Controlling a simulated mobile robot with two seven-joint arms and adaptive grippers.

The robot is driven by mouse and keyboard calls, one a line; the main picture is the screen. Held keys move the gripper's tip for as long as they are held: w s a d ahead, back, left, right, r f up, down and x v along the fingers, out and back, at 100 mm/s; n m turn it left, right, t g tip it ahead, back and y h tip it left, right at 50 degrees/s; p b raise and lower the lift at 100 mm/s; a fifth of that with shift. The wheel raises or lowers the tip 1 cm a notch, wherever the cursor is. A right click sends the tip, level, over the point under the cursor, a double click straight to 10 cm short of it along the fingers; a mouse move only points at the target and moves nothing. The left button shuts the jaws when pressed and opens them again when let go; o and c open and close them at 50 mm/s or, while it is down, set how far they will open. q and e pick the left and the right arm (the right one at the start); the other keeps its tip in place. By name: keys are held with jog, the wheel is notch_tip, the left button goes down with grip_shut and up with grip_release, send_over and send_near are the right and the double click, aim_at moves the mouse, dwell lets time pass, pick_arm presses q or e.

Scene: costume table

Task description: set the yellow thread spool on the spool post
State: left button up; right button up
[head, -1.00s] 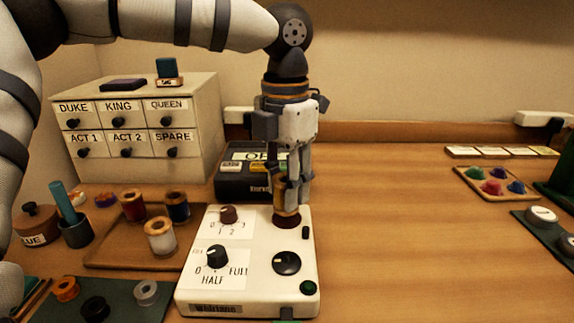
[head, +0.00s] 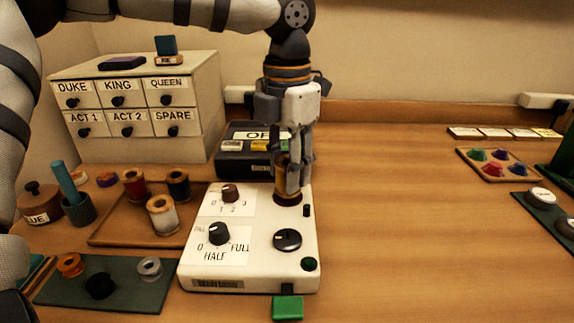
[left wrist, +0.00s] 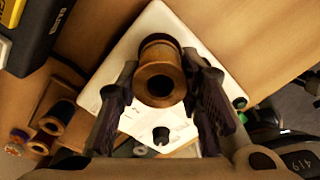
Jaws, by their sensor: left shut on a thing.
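My left gripper (head: 293,172) points straight down over the back right of the white control box (head: 258,270). It is shut on the yellow thread spool (head: 280,178), which stands upright and is partly hidden by the fingers. In the left wrist view the spool's wooden end (left wrist: 160,84) with its dark hole shows between the two fingers (left wrist: 163,105). A dark brown round base (head: 287,199) on the box sits right below the spool. The post itself is hidden, and I cannot tell whether the spool touches the base.
A wooden tray (head: 112,234) with red, blue and white spools stands left of the box. A dark device (head: 236,168) is close behind the gripper. A labelled drawer cabinet (head: 140,135) stands at the back left.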

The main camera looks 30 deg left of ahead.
pick_arm(q)
jog(key=shift+f, duration=0.55)
dwell(0.4)
jog(key=o, duration=0.9)
jog(key=shift+c, duration=0.2)
notch_tip(320, 180, up, 11)
